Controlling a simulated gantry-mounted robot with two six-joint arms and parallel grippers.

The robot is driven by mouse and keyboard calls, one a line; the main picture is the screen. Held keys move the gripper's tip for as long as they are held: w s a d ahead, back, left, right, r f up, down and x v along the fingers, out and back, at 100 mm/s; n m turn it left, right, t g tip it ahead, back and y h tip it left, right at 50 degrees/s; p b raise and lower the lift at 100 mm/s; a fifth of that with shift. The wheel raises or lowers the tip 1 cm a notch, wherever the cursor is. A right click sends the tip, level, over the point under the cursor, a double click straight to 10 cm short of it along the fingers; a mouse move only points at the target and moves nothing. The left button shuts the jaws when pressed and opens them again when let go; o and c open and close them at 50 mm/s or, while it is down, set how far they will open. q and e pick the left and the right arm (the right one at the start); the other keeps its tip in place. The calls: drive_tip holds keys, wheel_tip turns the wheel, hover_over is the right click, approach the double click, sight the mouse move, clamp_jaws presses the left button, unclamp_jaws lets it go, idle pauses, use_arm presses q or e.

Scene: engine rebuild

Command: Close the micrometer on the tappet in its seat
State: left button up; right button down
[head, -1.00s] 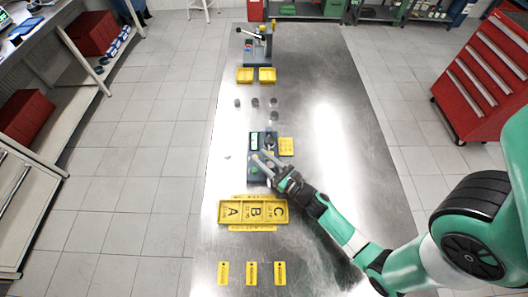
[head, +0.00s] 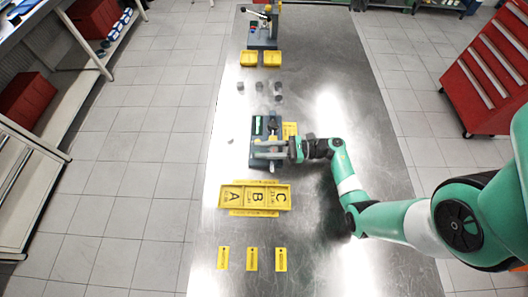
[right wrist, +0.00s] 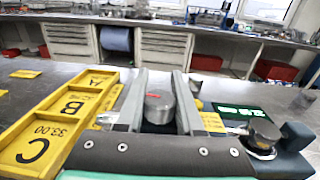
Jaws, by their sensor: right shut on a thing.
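The micrometer station (head: 257,160) stands mid-table, a dark base with a green display (head: 257,125). The display also shows at the right of the right wrist view (right wrist: 240,111), beside a round metal part (right wrist: 262,134). My right gripper (head: 268,148) reaches in from the right, over the station. In the right wrist view its fingers (right wrist: 160,100) are shut on a grey metal cylinder with a red mark on top, which looks like the tappet (right wrist: 158,108). Its lower part is hidden, so I cannot tell whether it rests in the seat. My left gripper is not in view.
A yellow tray (head: 254,196) marked A, B, C lies in front of the station. Several grey cylinders (head: 259,87) stand behind it. Farther back are two yellow bins (head: 248,58) and another fixture (head: 262,38). Yellow tags (head: 252,259) lie near the front; the right side is mostly bare.

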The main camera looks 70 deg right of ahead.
drive_tip(key=shift+s+a+r+n+g+y+b, duration=0.1)
drive_tip(key=shift+n+g+y+b, duration=0.2)
drive_tip(key=shift+n+y+b, duration=0.2)
drive_tip(key=shift+a+n+g+y+b, duration=0.1)
drive_tip(key=shift+n+g+y+b, duration=0.25)
drive_tip(key=shift+y, duration=0.25)
drive_tip(key=c, duration=0.5)
unclamp_jaws()
drive_tip(key=shift+c, duration=0.2)
drive_tip(key=b+v, duration=0.1)
drive_tip(key=v, duration=1)
drive_tip(key=shift+s+d, duration=0.15)
drive_tip(key=shift+s, duration=0.15)
